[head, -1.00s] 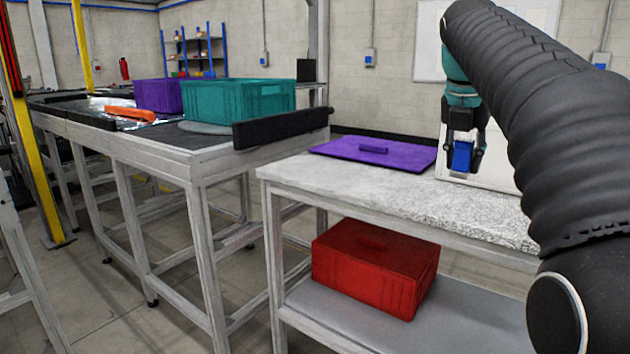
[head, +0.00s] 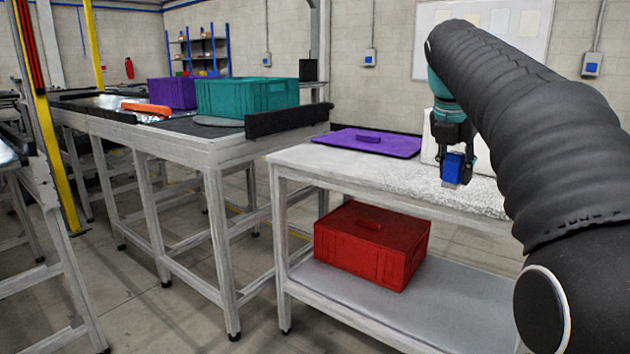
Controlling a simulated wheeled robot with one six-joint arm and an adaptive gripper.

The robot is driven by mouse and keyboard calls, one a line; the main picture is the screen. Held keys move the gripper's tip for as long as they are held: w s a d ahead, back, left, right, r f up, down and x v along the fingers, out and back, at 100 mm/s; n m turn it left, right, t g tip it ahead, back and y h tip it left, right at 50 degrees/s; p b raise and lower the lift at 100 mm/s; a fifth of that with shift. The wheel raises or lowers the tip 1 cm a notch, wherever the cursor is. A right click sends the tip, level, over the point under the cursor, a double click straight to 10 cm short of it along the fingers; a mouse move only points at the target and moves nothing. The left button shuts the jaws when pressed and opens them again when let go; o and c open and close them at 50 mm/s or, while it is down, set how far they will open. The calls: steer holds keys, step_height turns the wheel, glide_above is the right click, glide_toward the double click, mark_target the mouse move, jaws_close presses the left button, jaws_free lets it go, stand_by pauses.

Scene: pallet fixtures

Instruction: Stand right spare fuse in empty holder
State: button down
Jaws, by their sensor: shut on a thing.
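My gripper (head: 454,172) is in the head view at the right, pointing down over the light worktable (head: 420,172). It is shut on a blue block-like piece, likely the fuse (head: 453,167), with a light metallic lower end. The piece hangs roughly upright and appears above the tabletop; the exact gap cannot be told. No fuse holder can be made out in this view; my arm covers the right part of the table.
A purple lid (head: 370,142) lies on the worktable's far left. A red crate (head: 371,245) sits on the shelf below. A conveyor to the left carries a teal crate (head: 247,97), a purple crate (head: 172,93) and an orange item (head: 146,109). A black bar (head: 287,120) edges it.

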steer(key=w+a+f+m+g, duration=0.25)
steer(key=f+m, duration=0.25)
steer(key=f, duration=0.5)
steer(key=w+a+f+m+g, duration=0.1)
steer(key=w+f+m+g, duration=0.15)
steer(key=f+m, duration=0.55)
steer(key=w+a+f+m+g, duration=0.1)
steer(key=w+a+f+m, duration=0.15)
steer(key=f, duration=1.05)
steer(key=s+a+f+m+y, duration=0.1)
steer(key=s+f+m, duration=0.2)
steer(key=f, duration=0.5)
steer(key=s+a+f+m+g+y, duration=0.1)
steer(key=s+f+m, duration=0.2)
steer(key=f, duration=0.6)
steer(key=s+a+f+m+y, duration=0.1)
steer(key=s+f+m, duration=0.3)
steer(key=f, duration=0.4)
steer(key=shift+a+f+m+g, duration=0.25)
steer(key=shift+a+m+g, duration=0.2)
steer(key=shift+m, duration=0.4)
steer(key=shift+s, duration=0.1)
